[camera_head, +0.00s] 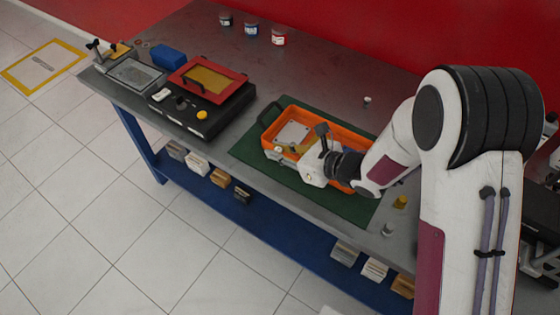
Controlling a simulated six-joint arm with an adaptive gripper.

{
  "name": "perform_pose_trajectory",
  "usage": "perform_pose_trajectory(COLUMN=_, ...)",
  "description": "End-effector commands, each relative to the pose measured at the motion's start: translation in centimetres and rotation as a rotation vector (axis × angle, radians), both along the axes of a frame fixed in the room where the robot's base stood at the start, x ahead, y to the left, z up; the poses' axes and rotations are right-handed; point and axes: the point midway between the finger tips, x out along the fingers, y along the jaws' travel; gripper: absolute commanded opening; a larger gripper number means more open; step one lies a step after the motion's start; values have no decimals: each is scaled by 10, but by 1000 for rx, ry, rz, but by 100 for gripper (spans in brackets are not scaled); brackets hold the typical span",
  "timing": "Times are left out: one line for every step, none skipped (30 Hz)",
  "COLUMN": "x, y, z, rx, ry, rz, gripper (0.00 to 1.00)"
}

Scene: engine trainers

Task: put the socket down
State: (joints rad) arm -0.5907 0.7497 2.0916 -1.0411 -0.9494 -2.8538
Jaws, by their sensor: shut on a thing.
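My gripper (302,164) is at the near side of the orange tray (345,134), low over it, with the wrist coming in from the right. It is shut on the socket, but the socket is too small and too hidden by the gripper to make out. I cannot tell whether the socket touches anything below. The tray lies on a green mat (250,150) on the grey workbench (225,50). A pale flat part (293,133) shows inside the tray's left end.
A red-framed box on a black unit (205,115) stands to the left, with a blue block (168,57) behind it. Several small jars (279,38) stand at the back. A small yellow piece (400,202) and a small metal cylinder (387,229) are at the right front.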

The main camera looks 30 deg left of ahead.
Motion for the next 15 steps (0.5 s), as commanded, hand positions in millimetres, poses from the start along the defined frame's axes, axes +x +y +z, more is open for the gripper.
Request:
perform_pose_trajectory(x=0, y=0, z=-5, rx=-1, ry=1, rz=0, gripper=0)
perform_pose_trajectory(x=0, y=0, z=-6, rx=-1, ry=0, rz=0, gripper=0)
perform_pose_trajectory(x=0, y=0, z=-8, rx=0, ry=-1, rz=0, gripper=0)
perform_pose_trajectory(x=0, y=0, z=-9, rx=0, ry=-1, rz=0, gripper=0)
perform_pose_trajectory(x=0, y=0, z=-10, rx=0, ry=-1, rz=0, gripper=0)
perform_pose_trajectory(x=0, y=0, z=-10, rx=0, ry=-1, rz=0, gripper=0)
perform_pose_trajectory(x=0, y=0, z=-10, rx=0, ry=-1, rz=0, gripper=0)
perform_pose_trajectory(x=0, y=0, z=-11, rx=0, ry=-1, rz=0, gripper=0)
perform_pose_trajectory(x=0, y=0, z=-10, rx=0, ry=-1, rz=0, gripper=0)
perform_pose_trajectory(x=0, y=0, z=-10, rx=0, ry=-1, rz=0, gripper=0)
perform_pose_trajectory(x=0, y=0, z=-10, rx=0, ry=-1, rz=0, gripper=0)
perform_pose_trajectory(x=0, y=0, z=-10, rx=0, ry=-1, rz=0, gripper=0)
perform_pose_trajectory(x=0, y=0, z=-10, rx=0, ry=-1, rz=0, gripper=0)
perform_pose_trajectory(x=0, y=0, z=-10, rx=0, ry=-1, rz=0, gripper=0)
perform_pose_trajectory(x=0, y=0, z=-10, rx=0, ry=-1, rz=0, gripper=0)
